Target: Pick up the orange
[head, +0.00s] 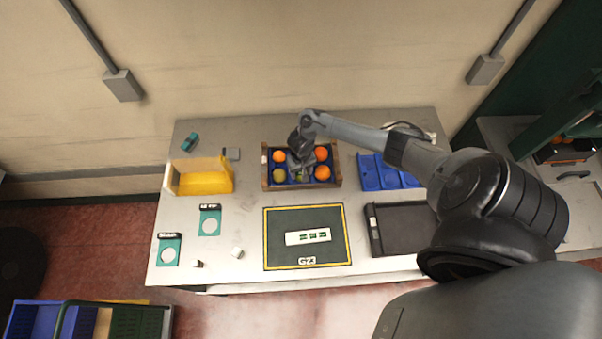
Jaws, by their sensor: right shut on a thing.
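A wooden crate (338,171) with a blue inside stands at the back middle of the table. In it I see an orange at the back left (279,156), another at the back right (321,153) and one at the front right (322,172). A dull green-yellow fruit (279,174) lies at the front left. My right gripper (301,173) points down into the middle of the crate and is shut on a fruit, mostly hidden by the gripper; I cannot tell which kind. My left gripper is out of view.
A yellow bin (204,187) stands left of the crate, a blue divided tray (370,172) right of it. In front lie a dark mat (277,246) with a white label strip and a black tray (392,242). Teal cards (168,240) and small blocks lie at the left.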

